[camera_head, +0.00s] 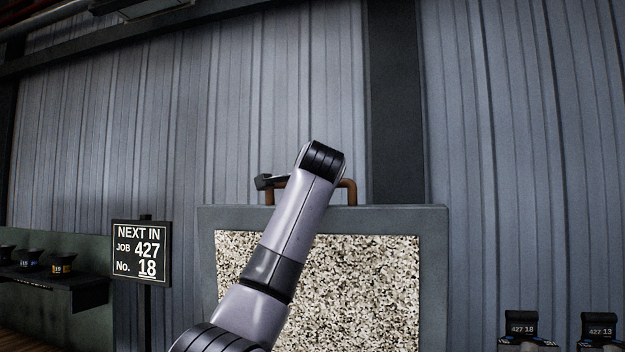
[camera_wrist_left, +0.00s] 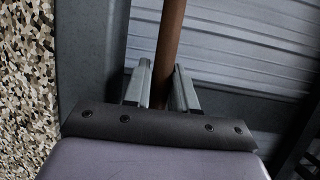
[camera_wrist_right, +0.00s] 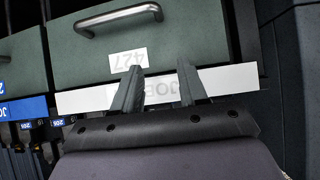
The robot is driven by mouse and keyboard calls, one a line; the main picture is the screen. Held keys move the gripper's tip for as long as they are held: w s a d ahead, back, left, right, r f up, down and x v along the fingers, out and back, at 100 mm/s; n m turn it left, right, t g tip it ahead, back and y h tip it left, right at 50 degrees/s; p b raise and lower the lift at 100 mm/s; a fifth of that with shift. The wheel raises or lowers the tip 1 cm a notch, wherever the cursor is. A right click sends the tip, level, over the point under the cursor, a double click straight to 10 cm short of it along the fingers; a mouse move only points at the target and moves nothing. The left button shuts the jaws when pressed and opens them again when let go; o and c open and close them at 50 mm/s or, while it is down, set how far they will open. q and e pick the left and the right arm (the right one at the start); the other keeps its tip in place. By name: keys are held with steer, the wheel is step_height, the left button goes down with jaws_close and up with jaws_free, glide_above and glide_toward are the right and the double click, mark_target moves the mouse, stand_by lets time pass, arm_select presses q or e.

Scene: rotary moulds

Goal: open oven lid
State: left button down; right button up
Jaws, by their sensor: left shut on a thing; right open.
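The oven lid (camera_head: 390,290) stands upright, with a grey frame around a speckled panel. A brown bar handle (camera_head: 352,190) sits on its top edge. My left arm reaches up across the lid to this handle, and the left gripper (camera_head: 266,182) shows only in part beside the handle's left side. In the left wrist view, the left gripper (camera_wrist_left: 162,88) has its fingers on both sides of the brown handle bar (camera_wrist_left: 171,40) and is shut on it. My right gripper (camera_wrist_right: 158,82) is open and empty in the right wrist view, in front of a green drawer front.
A sign (camera_head: 141,252) reading "JOB 427 No. 18" stands left of the lid. A shelf (camera_head: 70,290) with small dark moulds is at far left. Labelled black items (camera_head: 521,325) sit at lower right. The green drawer (camera_wrist_right: 190,40) has a metal handle (camera_wrist_right: 118,18).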

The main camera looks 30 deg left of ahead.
arm_select(q)
steer(key=shift+w+a+r, duration=0.1)
steer(key=shift+w+r, duration=0.05)
steer(key=shift+w, duration=0.45)
arm_select(e)
steer(key=shift+w+r, duration=0.35)
steer(key=shift+w, duration=0.1)
arm_select(q)
steer(key=c, duration=1)
jaws_free()
steer(key=shift+s+d+b, duration=0.3)
steer(key=shift+s, duration=0.15)
steer(key=b+v, duration=0.2)
steer(key=v, duration=0.4)
steer(key=shift+s, duration=0.1)
arm_select(e)
step_height(320, 180, down, 4)
steer(key=shift+r, duration=0.2)
